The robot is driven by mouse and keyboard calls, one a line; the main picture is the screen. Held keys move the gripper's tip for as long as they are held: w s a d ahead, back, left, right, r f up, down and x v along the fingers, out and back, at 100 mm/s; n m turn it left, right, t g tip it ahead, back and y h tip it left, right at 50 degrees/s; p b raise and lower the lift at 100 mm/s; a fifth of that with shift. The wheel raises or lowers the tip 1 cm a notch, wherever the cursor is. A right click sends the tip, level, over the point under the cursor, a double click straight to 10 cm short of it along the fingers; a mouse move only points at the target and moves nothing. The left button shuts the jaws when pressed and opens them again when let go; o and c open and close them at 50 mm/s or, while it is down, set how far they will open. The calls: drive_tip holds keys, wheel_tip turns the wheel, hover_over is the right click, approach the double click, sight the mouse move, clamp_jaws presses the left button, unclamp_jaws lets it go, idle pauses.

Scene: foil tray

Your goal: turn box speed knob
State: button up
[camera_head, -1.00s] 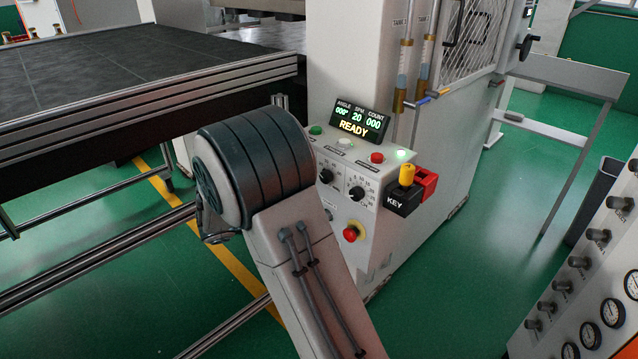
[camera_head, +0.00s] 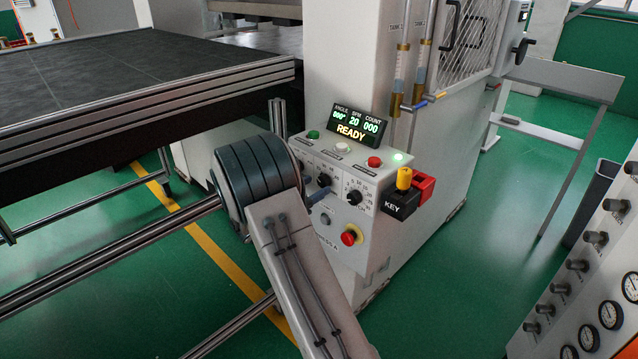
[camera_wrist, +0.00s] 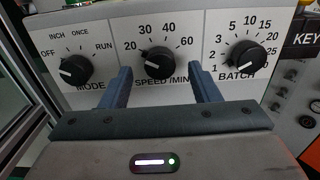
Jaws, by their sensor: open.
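The speed knob (camera_wrist: 158,65) is black and round, in the middle of three knobs in the wrist view. Its white mark points left, towards 20. In the head view the speed knob (camera_head: 324,180) shows just beyond my arm. My gripper (camera_wrist: 161,76) is open and empty, with one blue-grey finger on either side of the speed knob in the picture. The fingertips appear near the panel; I cannot tell if they touch it. In the head view only part of one finger shows below the knob; the rest is hidden behind my arm.
The mode knob (camera_wrist: 75,70) and batch knob (camera_wrist: 245,58) flank the speed knob. The display (camera_head: 359,126) reads READY and 20 SPM. A key block (camera_head: 401,203) juts out at the right, and a red button (camera_head: 350,237) sits lower. A dark table (camera_head: 130,75) is at left.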

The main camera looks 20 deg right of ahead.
drive_tip(key=shift+x, duration=1.3)
drive_tip(key=c, duration=1)
